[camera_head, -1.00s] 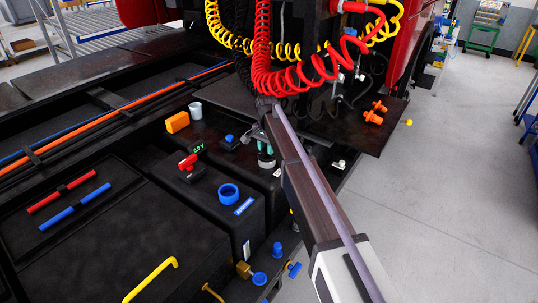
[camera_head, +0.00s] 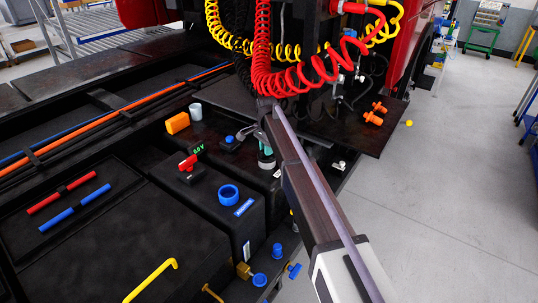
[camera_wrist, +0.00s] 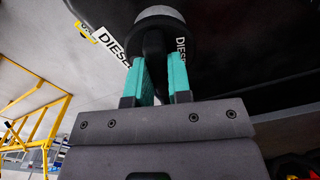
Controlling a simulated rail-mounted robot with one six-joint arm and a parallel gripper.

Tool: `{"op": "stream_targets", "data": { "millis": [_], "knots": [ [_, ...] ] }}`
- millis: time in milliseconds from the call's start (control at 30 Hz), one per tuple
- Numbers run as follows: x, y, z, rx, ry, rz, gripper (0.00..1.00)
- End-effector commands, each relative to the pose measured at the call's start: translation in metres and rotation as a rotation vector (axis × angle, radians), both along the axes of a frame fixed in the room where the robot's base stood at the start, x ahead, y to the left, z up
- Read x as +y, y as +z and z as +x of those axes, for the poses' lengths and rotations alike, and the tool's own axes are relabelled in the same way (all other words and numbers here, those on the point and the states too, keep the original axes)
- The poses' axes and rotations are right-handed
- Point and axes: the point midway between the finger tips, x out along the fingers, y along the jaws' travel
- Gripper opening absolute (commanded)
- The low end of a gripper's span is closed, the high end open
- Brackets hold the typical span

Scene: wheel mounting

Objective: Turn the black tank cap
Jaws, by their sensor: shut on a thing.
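The black tank cap shows in the wrist view (camera_wrist: 154,42) as a dark round part with a dark bar and a grey disc at the top edge. My gripper's teal fingers (camera_wrist: 161,66) are on either side of the bar, shut on it. White labels reading "DIESEL" are beside and on the cap. In the head view my gripper (camera_head: 265,151) is at the black tank behind the blue cap (camera_head: 229,195), and my arm and gripper hide much of the black cap there.
Red and yellow coiled hoses (camera_head: 300,72) hang close above my wrist. A red switch (camera_head: 187,163), a blue knob (camera_head: 230,139) and an orange block (camera_head: 177,123) stand left of my gripper. The floor at right is open.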

Motion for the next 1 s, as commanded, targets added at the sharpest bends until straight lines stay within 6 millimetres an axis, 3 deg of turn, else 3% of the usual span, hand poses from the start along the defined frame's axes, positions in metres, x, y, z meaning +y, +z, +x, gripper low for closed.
{"op": "stream_targets", "data": {
  "millis": [233,267,567,833,1000],
  "knots": [
    [0.0,0.0,0.0,0.0,-0.562,0.0,0.0],
    [0.0,0.0,0.0,0.0,-0.602,0.0,0.2],
    [0.0,0.0,0.0,0.0,-0.59,0.0,0.48],
    [0.0,0.003,0.0,0.0,-0.589,0.0,0.48],
    [0.0,0.028,0.0,0.0,-0.588,0.0,0.48]
  ]
}}
